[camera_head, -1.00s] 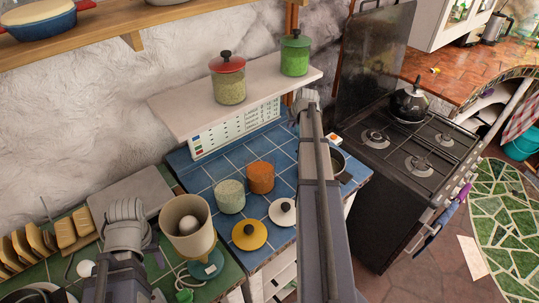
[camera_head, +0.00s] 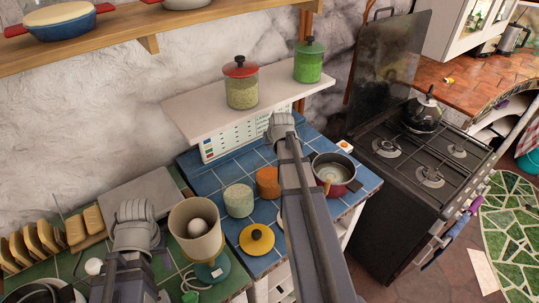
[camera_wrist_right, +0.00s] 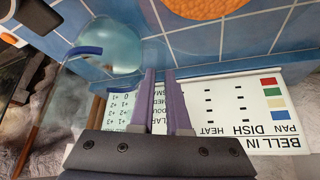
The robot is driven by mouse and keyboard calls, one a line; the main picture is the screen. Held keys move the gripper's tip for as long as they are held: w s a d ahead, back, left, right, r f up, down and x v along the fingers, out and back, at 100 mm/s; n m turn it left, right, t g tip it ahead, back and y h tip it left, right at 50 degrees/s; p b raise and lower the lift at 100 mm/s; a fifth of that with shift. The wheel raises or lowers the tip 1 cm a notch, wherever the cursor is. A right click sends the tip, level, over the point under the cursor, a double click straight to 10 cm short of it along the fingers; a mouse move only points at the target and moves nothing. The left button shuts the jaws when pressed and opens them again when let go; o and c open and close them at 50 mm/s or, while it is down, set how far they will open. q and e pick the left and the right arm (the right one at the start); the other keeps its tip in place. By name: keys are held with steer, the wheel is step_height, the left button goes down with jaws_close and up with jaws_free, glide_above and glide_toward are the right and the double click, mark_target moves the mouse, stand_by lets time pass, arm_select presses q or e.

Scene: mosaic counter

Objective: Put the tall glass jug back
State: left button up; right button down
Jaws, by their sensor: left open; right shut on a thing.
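The tall glass jug (camera_wrist_right: 112,48) is see-through, with a pale bluish round part and a blue curved piece, at the upper left of the right wrist view. In the head view I cannot make it out; my right arm covers that area. My right gripper (camera_wrist_right: 161,78) has its purple fingers close together at the jug's edge, shut on it; the exact grip point is unclear. The end of my right arm is over the blue-tiled counter, in front of the shelf. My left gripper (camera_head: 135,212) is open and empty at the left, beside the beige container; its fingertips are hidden.
A white shelf (camera_head: 205,119) holds a red-lidded jar (camera_head: 241,88) and a green jar (camera_head: 309,65). On the blue tiles (camera_head: 205,180) are a pale canister (camera_head: 238,201), an orange canister (camera_head: 267,182), a yellow lid (camera_head: 257,239) and a red pot (camera_head: 336,174). A beige container (camera_head: 196,232) stands left.

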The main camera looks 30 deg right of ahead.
arm_select(q)
step_height(320, 180, down, 3)
steer(key=b, duration=0.3)
steer(key=shift+f+b, duration=0.35)
arm_select(e)
steer(key=f, duration=0.2)
steer(key=a+f, duration=0.1)
steer(key=shift+a+f, duration=0.15)
steer(key=shift+f, duration=0.2)
arm_select(q)
steer(key=shift+r, duration=0.1)
arm_select(e)
steer(key=shift+r, duration=0.15)
steer(key=c, duration=1.4)
jaws_free()
steer(key=o, duration=0.5)
